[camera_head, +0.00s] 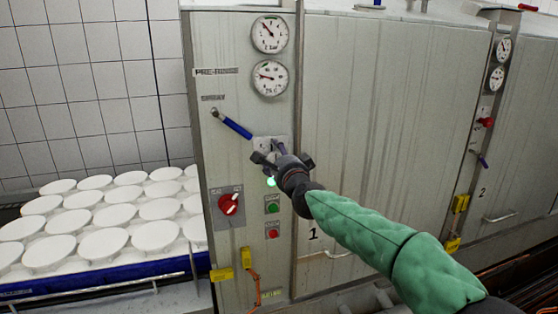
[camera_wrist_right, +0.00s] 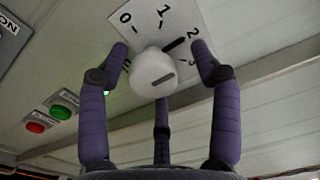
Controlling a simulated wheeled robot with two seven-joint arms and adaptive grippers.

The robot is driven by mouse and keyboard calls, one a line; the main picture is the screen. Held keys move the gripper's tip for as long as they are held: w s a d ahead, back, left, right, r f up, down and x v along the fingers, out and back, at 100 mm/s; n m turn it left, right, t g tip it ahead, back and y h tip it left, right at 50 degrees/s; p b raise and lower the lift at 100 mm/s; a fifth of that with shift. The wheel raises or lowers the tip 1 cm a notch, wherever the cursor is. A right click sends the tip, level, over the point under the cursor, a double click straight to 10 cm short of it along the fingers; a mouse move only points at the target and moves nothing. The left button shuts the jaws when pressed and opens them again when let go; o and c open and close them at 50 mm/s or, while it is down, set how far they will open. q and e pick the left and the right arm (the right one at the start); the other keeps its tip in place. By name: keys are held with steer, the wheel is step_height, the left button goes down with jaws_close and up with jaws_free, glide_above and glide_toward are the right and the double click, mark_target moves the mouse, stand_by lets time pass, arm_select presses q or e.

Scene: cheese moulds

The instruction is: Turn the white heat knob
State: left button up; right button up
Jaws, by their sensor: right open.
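The white heat knob (camera_wrist_right: 152,78) sits on a pale dial plate (camera_wrist_right: 176,22) marked 0, 1, 2 and 3, in the right wrist view. A grey mark shows on its face, and a black bar lies beside it between 1 and 2. My right gripper (camera_wrist_right: 160,50) is open, with one finger on each side of the knob and a third below; I cannot tell whether any finger touches it. In the head view my right gripper (camera_head: 280,158) is at the plate (camera_head: 264,143) on cabinet 1 and largely hides the knob. My left gripper is not in view.
A blue-handled lever (camera_head: 236,127) is up and left of my right gripper. Two gauges (camera_head: 269,34) are above. A red rotary switch (camera_head: 229,204), a green button (camera_head: 272,207) and a red button (camera_head: 272,233) are below. White moulds (camera_head: 75,248) stand at left.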

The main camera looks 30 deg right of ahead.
steer(key=shift+s, duration=0.1)
steer(key=v, duration=1.1)
steer(key=shift+s, duration=0.4)
